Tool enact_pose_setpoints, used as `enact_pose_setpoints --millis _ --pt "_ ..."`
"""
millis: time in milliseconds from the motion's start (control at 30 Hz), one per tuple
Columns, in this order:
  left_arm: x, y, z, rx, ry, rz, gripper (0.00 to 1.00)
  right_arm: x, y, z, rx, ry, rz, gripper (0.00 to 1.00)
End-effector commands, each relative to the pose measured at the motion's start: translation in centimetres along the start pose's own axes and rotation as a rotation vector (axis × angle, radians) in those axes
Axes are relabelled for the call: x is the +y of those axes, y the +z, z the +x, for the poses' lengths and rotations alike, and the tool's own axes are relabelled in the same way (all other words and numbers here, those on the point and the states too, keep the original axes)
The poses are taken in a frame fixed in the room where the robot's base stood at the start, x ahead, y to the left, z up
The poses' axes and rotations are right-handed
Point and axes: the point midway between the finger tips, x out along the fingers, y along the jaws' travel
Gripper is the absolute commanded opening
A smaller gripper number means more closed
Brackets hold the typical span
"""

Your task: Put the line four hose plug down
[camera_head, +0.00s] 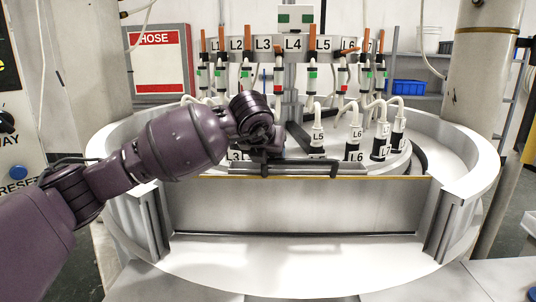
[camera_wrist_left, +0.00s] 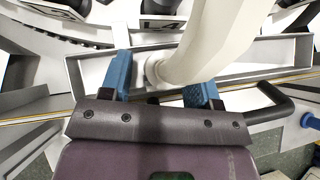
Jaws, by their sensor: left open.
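My left gripper (camera_head: 262,148) is over the front of the round machine deck, near the L3 label. In the left wrist view, its two blue fingertips (camera_wrist_left: 160,84) are apart. A thick cream hose (camera_wrist_left: 205,42) runs down from the upper right, its lower end showing between the fingertips; I cannot tell its line number or whether it touches them. The L4 label (camera_head: 292,43) shows on the upper rail. The line four plug is not identifiable in the head view, where my gripper covers that part of the deck. My right gripper is not in view.
Hose plugs marked L5 (camera_head: 317,138) and L6 (camera_head: 354,142) stand upright on the deck to the right. Several orange-handled valves line the rail above. A dark bar (camera_head: 315,163) lies along the deck's front edge. The white basin (camera_head: 300,260) in front is empty.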

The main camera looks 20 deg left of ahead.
Motion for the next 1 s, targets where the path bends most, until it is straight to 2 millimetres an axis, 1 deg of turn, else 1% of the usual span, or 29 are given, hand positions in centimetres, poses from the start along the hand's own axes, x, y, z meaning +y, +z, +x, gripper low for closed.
enact_pose_setpoints --millis 67,167,267,500,700,833,1000 --pt "0.0 0.2 -0.2 0.000 0.000 0.000 0.56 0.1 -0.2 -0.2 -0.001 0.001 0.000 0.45" --pt "0.0 0.2 -1.2 -0.002 -0.001 0.000 0.56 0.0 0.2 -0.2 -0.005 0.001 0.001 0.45" --pt "0.0 0.1 -2.9 -0.003 0.000 0.001 0.56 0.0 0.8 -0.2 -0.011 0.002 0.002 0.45" --pt "0.0 0.1 -7.7 -0.003 0.000 0.002 0.56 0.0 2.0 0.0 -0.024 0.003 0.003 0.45" --pt "0.0 0.2 -10.7 -0.002 0.000 0.000 0.56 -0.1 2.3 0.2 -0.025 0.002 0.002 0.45" --pt "0.0 0.1 -11.7 0.000 0.000 0.001 0.56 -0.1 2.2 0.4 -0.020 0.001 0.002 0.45" --pt "0.0 0.1 -12.2 0.000 0.000 0.000 0.56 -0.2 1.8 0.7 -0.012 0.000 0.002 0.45"
